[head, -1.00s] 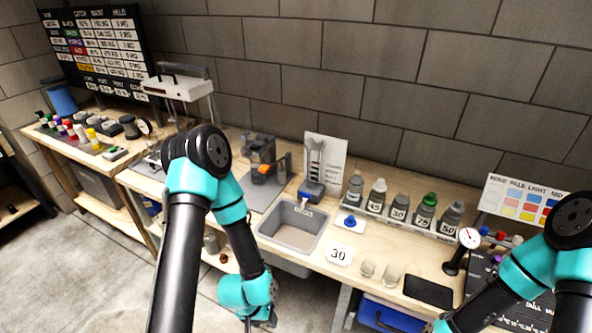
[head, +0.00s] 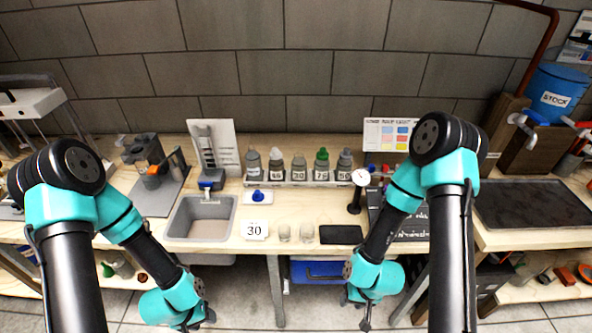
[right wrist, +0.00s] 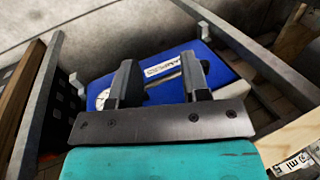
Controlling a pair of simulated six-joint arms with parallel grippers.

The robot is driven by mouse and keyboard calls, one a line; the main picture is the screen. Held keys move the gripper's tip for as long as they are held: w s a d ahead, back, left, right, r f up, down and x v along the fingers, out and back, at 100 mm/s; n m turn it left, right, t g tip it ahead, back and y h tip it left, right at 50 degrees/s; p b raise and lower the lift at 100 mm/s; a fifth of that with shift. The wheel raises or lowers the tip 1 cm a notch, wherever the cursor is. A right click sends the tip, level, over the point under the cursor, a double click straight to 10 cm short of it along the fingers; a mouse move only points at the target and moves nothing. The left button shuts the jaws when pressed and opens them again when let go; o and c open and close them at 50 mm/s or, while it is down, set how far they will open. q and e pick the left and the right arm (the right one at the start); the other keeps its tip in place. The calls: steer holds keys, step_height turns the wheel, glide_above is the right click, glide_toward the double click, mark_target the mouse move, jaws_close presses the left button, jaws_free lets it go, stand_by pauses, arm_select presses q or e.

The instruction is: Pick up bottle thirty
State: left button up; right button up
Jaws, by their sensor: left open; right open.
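Bottle thirty (head: 299,169) is a grey bottle labelled 30, upright in the middle of a row on the rack at the back of the bench. My left gripper (head: 194,316) hangs low in front of the bench, left of the bottle and far from it. My right gripper (head: 362,309) also hangs low in front of the bench, to the right. In the right wrist view its two fingers (right wrist: 160,80) are apart with nothing between them. The left fingers are small and partly hidden in the head view.
Neighbouring bottles, including a green-capped one (head: 321,165), stand close on both sides. A 30 card (head: 254,230), two clear cups (head: 284,233) and a dark pad (head: 341,235) lie in front. A dial gauge (head: 358,190) stands right; a grey basin (head: 201,218) is left.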

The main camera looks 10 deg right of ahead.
stand_by(0.4)
steer(key=o, duration=0.6)
